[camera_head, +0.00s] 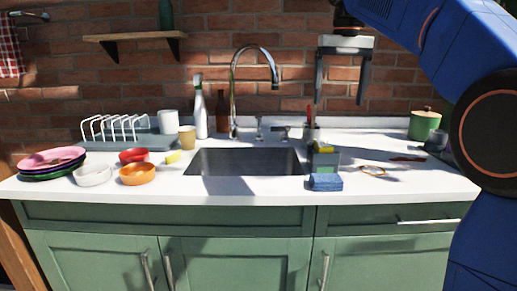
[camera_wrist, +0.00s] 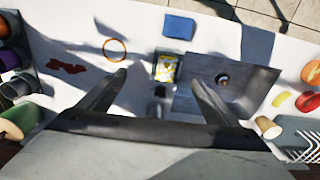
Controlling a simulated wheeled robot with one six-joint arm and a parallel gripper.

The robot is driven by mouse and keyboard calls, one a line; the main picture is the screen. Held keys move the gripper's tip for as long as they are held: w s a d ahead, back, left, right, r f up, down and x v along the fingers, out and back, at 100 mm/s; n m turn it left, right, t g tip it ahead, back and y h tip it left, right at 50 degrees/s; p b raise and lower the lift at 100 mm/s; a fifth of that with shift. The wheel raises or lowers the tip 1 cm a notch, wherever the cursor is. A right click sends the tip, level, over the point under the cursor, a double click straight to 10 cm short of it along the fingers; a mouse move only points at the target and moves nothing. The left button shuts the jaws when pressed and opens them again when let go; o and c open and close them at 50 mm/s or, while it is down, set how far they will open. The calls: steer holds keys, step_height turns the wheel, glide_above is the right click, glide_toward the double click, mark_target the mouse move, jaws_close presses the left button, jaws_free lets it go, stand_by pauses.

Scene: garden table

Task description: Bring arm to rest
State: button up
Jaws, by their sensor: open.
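My gripper (camera_head: 340,92) hangs from my blue arm at the upper right in the head view, fingers pointing down. It is open and empty, well above the white counter (camera_head: 240,190) and apart from everything on it. In the wrist view the two fingers of my gripper (camera_wrist: 160,82) are spread wide, with counter items far below between and around them.
A metal sink (camera_head: 245,161) with a tall faucet (camera_head: 234,90) is at the middle. A blue sponge (camera_head: 325,182) and a caddy (camera_head: 325,158) stand right of it. Bowls, plates and a dish rack (camera_head: 115,130) are left. A green pot (camera_head: 424,125) is right.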

steer(key=s+d+f+t, duration=0.2)
steer(key=s+d+f, duration=0.1)
steer(key=s+f, duration=1.3)
steer(key=s+d+f+t, duration=0.2)
steer(key=s+d+f, duration=0.2)
steer(key=s+f, duration=1.2)
step_height(320, 180, down, 6)
